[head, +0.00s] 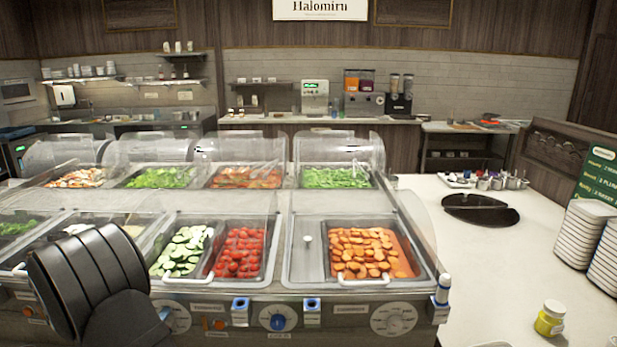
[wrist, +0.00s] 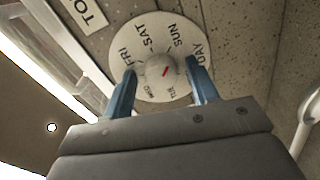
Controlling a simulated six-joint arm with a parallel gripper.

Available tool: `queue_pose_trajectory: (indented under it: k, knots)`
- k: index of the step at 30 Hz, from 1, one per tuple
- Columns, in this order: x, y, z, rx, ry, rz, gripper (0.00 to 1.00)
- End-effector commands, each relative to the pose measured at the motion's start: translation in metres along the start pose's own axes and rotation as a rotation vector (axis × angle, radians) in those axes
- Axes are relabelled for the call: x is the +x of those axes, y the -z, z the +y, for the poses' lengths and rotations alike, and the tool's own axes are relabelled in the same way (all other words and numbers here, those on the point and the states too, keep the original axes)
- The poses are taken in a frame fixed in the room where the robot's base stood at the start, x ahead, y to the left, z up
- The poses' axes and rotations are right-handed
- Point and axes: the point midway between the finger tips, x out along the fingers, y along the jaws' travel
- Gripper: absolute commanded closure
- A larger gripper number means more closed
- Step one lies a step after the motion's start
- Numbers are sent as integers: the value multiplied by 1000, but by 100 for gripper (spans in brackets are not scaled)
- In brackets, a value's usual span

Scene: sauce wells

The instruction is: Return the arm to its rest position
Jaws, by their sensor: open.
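My gripper (wrist: 161,72) is open in the wrist view, with one blue finger on each side of a grey knob (wrist: 152,78). I cannot tell whether the fingers touch the knob. Nothing is held between them. In the head view my dark arm stands at the lower left, in front of the counter, and hides most of my gripper. Part of a white dial (head: 180,318) shows just right of it.
The steel food counter (head: 370,304) holds wells of cucumber (head: 180,252), tomatoes (head: 240,252) and orange pieces (head: 360,250) under clear guards. More dials (head: 393,320) line its front. A yellow jar (head: 550,318) and stacked plates (head: 585,235) stand on the white worktop (head: 480,275) at right.

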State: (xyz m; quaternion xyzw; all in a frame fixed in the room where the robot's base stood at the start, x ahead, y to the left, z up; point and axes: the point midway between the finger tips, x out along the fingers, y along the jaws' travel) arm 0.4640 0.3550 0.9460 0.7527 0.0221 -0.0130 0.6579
Motion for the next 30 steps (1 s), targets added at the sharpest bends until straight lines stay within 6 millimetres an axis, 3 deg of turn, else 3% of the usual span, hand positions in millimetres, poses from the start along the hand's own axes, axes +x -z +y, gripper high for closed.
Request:
queue_pose_trajectory:
  k: [21, 30]
  knots:
    - [0, 1, 1, -559, 6, -27, 46]
    - [0, 2, 1, -698, 7, -34, 46]
